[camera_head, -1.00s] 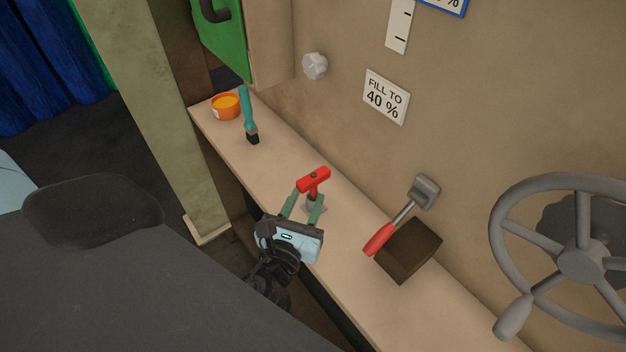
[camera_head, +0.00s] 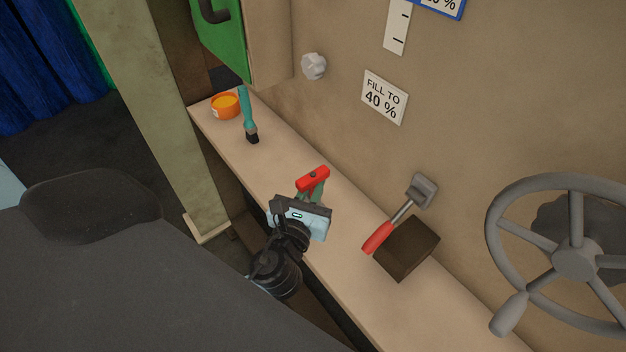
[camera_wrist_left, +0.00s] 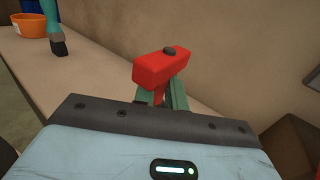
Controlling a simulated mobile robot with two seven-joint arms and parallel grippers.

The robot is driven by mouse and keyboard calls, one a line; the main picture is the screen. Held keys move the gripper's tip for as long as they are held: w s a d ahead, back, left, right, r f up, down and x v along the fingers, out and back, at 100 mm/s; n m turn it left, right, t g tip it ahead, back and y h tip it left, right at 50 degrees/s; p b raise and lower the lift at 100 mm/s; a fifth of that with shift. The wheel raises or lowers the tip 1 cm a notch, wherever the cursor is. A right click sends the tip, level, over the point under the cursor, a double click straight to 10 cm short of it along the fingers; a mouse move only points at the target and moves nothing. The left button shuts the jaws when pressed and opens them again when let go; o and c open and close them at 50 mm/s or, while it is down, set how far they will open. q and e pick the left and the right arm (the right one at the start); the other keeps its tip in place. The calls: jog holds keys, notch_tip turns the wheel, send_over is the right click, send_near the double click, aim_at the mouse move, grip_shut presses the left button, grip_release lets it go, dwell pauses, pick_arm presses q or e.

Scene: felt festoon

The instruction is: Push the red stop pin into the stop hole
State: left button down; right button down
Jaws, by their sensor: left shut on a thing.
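The red stop pin (camera_head: 313,178) has a T-shaped handle with a dark round cap on top. It stands roughly upright at the shelf. My left gripper (camera_head: 308,193) is shut on the stem of the pin, just under its crossbar. In the left wrist view the red pin (camera_wrist_left: 162,68) rises between the green fingers (camera_wrist_left: 172,98). The lower end of the pin is hidden behind the gripper, so I cannot tell how it meets the shelf. I cannot make out the stop hole. My right gripper is not in view.
The narrow shelf (camera_head: 345,265) runs along the wall. A red-handled lever (camera_head: 378,237) and a dark box (camera_head: 408,248) are to the right, with a grey handwheel (camera_head: 574,258) beyond. A teal brush (camera_head: 248,112) and an orange pot (camera_head: 225,105) stand at the far left.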

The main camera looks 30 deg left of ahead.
pick_arm(q)
jog(key=shift+r, duration=0.1)
